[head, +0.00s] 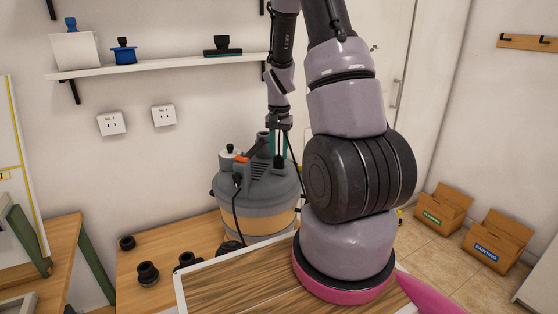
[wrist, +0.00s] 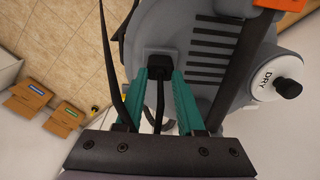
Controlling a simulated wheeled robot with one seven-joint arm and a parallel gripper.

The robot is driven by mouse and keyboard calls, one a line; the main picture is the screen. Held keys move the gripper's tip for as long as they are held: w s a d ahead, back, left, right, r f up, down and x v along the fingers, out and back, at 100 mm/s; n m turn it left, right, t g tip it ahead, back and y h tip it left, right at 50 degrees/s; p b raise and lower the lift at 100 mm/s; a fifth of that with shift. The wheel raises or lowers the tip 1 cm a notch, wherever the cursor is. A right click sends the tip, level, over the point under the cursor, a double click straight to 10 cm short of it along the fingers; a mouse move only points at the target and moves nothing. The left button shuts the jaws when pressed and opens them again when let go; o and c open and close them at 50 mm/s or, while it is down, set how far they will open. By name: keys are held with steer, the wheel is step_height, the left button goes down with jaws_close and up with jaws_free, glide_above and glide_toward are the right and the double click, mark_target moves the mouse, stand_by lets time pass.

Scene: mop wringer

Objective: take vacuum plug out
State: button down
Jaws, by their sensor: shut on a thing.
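The vacuum (head: 255,190) is a grey drum with a tan band and stands at the back of the wooden bench. My gripper (head: 279,158) points down over its top, right of centre. In the wrist view, the teal fingers of my gripper (wrist: 160,78) are shut on a black plug (wrist: 160,64). A black cord (wrist: 159,108) runs from the plug back between the fingers. The plug appears right at the vacuum's grey housing (wrist: 210,62); whether it is seated or free cannot be told. In the head view the plug is too small to make out.
Two wall sockets (head: 111,123) (head: 164,115) look empty. Black fittings (head: 148,274) lie on the bench (head: 140,259). A wood-grain board (head: 235,285) is in front. Cardboard boxes (head: 443,208) stand on the floor.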

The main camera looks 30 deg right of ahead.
steer(key=shift+s+a, duration=0.1)
steer(key=shift+a, duration=0.1)
stand_by(0.8)
steer(key=c, duration=0.8)
jaws_free()
steer(key=shift+d+r, duration=0.1)
steer(key=shift+r, duration=0.05)
steer(key=shift+o, duration=0.2)
step_height(320, 180, up, 10)
steer(key=r, duration=0.1)
steer(key=s+a+r+n+t, duration=0.1)
steer(key=s+a+r+t, duration=0.1)
steer(key=s+a+r, duration=0.3)
steer(key=s+a+r+n+t, duration=0.1)
steer(key=s+a+r, duration=0.1)
steer(key=r, duration=0.6)
steer(key=s+a+r+n+t+y, duration=0.1)
steer(key=s+a+r+t, duration=0.1)
steer(key=s, duration=0.4)
steer(key=s+a+r+n+t+y, duration=0.1)
steer(key=s+a+r+t, duration=0.1)
steer(key=s+a+r, duration=0.2)
steer(key=s, duration=0.2)
steer(key=shift+s+r, duration=0.25)
steer(key=shift+s, duration=0.05)
